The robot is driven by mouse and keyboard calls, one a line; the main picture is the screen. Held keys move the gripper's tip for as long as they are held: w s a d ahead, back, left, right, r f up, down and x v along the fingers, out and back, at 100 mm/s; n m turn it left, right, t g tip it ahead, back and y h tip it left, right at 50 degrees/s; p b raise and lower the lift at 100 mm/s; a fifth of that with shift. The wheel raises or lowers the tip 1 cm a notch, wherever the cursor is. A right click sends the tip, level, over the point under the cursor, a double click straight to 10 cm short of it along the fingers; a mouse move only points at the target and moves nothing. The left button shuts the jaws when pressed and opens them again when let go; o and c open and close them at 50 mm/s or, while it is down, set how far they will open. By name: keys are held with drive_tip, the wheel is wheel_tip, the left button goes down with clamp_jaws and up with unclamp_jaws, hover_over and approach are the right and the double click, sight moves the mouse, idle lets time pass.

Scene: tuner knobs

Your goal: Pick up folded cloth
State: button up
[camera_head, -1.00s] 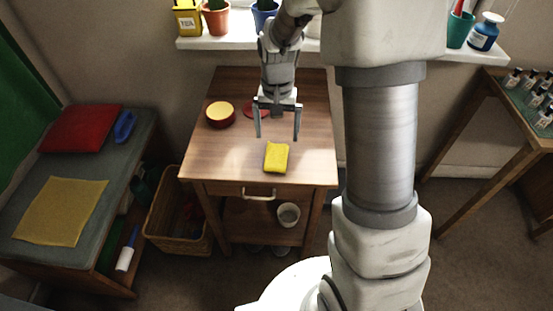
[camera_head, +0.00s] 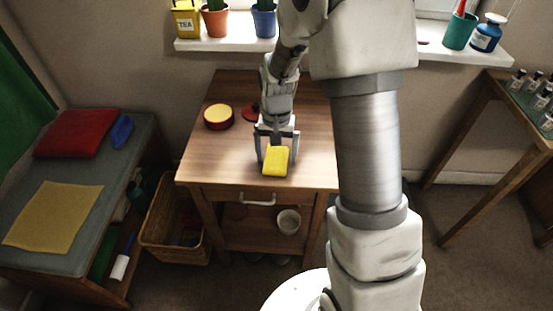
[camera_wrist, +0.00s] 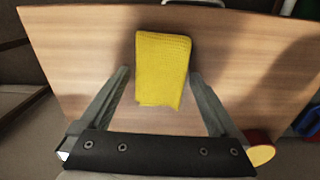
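The yellow folded cloth (camera_head: 275,161) lies flat on the wooden table (camera_head: 215,158), close to its front edge. My gripper (camera_head: 277,158) is low over the table with its fingers pointing down at the cloth. In the wrist view the cloth (camera_wrist: 162,68) shows a woven texture and lies ahead of and partly between the two fingers. My gripper (camera_wrist: 160,78) is open there, with one finger on each side and a gap between each finger and the cloth. I cannot tell whether the fingertips touch the table.
A round red and yellow tin (camera_head: 219,117) and a red disc (camera_head: 250,112) sit farther back on the table. A drawer handle (camera_head: 258,199) juts from the table front. A bench (camera_head: 95,200) with a flat yellow cloth (camera_head: 52,216) stands at the left.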

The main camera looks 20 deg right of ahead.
sight(276, 155)
drive_tip(key=c, duration=1.1)
drive_tip(key=shift+r, duration=0.1)
wheel_tip(276, 155, up, 5)
drive_tip(key=shift+f+p, duration=0.2)
drive_tip(key=shift+p, duration=0.95)
drive_tip(key=s+d+r+p, duration=0.2)
drive_tip(key=s+d+r, duration=0.4)
drive_tip(key=s+d, duration=0.1)
drive_tip(key=shift+s+d+p, duration=0.35)
drive_tip(key=shift+s+p, duration=0.05)
drive_tip(key=shift+s, duration=0.5)
drive_tip(key=shift+r, duration=0.1)
drive_tip(key=o, duration=0.8)
drive_tip(key=c, duration=0.6)
